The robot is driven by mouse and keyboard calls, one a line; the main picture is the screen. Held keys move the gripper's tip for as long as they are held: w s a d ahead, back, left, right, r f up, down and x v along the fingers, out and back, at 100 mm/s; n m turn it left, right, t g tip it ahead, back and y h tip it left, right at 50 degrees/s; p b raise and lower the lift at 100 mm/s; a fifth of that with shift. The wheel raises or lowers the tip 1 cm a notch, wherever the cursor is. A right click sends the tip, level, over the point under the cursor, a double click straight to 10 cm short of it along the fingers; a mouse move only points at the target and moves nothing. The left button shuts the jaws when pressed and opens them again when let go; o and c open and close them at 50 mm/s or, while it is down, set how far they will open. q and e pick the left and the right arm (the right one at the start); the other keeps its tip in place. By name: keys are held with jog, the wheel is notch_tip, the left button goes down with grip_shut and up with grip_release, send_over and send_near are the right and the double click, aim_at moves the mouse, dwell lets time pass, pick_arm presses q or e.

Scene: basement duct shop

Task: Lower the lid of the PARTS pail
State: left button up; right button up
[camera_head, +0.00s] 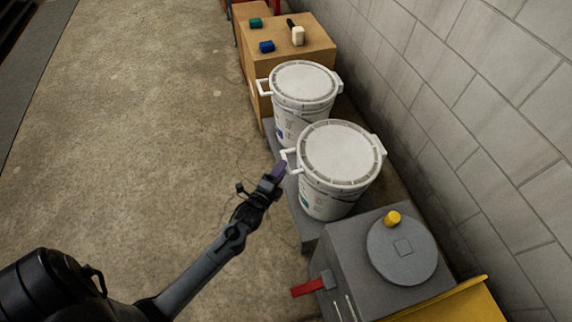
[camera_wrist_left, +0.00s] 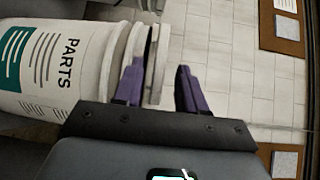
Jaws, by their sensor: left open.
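The PARTS pail (camera_head: 325,200) is the nearer of two white pails, and its teal label shows in both views. In the left wrist view the pail (camera_wrist_left: 65,60) appears on its side, with the word PARTS readable. Its round white lid (camera_head: 341,153) lies over the top, and the lid edge (camera_wrist_left: 159,62) shows beyond the rim with a narrow dark gap. I cannot tell whether it is fully seated. My left gripper (camera_head: 279,170) is open beside the pail's left handle (camera_head: 289,160). Its purple fingers (camera_wrist_left: 160,88) stand apart near the lid edge. My right gripper is out of view.
A second white lidded pail (camera_head: 303,85) stands behind. Beyond it is a wooden box (camera_head: 315,38) with small items on top. A grey box (camera_head: 345,245) with a round disc (camera_head: 402,255) and yellow knob (camera_head: 393,218) is in front. A block wall (camera_head: 480,110) runs along the right; floor on the left is clear.

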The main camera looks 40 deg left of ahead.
pick_arm(q)
jog(key=shift+b+x, duration=0.6)
jog(key=shift+x, duration=1.5)
jog(key=shift+c, duration=0.4)
grip_shut()
